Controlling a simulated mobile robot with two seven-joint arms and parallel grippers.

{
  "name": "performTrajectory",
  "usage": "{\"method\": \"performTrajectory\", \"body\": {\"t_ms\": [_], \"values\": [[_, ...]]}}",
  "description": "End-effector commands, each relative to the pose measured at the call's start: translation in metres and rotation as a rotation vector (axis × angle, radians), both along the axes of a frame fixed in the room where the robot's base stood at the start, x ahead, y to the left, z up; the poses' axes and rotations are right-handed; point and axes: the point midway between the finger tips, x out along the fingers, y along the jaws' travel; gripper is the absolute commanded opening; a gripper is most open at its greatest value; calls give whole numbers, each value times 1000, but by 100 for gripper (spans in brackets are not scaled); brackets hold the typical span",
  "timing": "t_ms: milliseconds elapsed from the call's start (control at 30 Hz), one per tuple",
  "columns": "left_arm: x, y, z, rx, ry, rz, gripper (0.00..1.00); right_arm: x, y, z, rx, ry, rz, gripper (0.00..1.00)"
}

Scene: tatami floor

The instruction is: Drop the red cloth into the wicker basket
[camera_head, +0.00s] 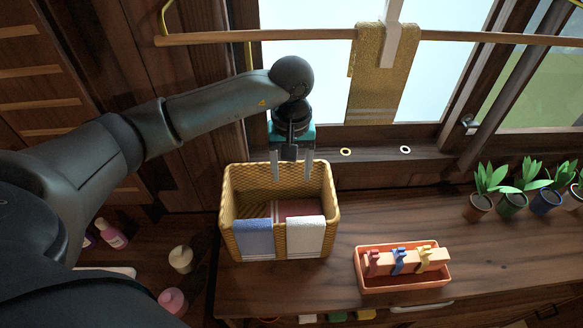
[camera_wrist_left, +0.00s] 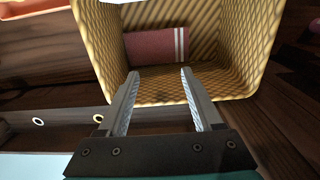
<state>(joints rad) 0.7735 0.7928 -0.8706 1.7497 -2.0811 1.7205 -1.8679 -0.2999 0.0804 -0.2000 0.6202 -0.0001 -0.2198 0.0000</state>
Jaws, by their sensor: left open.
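The wicker basket (camera_head: 230,200) stands on the wooden counter, with a blue cloth (camera_head: 253,239) and a white cloth (camera_head: 305,236) hanging over its front rim. The red cloth (camera_head: 298,208) lies inside the basket, partly hidden by the front wall and the hanging cloths. In the left wrist view, the red cloth (camera_wrist_left: 155,47) with pale stripes at one end rests inside the basket (camera_wrist_left: 240,60). My left gripper (camera_head: 291,176) is open and empty, pointing down over the back of the basket; its fingers also show in the left wrist view (camera_wrist_left: 158,80), apart from the cloth. My right gripper is not in view.
An orange tray (camera_head: 405,287) with colored clips stands to the right of the basket on the counter (camera_head: 340,230). Several potted plants (camera_head: 511,205) stand farther right. A gold towel (camera_head: 380,80) hangs from a wooden rod (camera_head: 310,36) above. Bottles (camera_head: 112,234) stand at the lower left.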

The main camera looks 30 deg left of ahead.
Motion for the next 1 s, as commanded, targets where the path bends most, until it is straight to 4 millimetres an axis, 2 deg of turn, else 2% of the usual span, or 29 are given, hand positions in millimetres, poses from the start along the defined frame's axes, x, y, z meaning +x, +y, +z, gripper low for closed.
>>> {"method": "performTrajectory", "body": {"t_ms": [33, 200, 400, 567, 1000], "values": [[2, 0, 13, 0, -7, 0, 67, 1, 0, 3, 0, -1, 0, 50], [2, 0, 46, 1, -6, -1, 67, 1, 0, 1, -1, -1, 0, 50], [1, 0, 71, 1, -3, 0, 67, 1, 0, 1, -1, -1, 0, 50], [0, 0, 76, 0, 0, -1, 67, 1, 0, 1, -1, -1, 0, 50], [0, 0, 76, -1, 0, 1, 67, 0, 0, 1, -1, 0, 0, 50]]}}
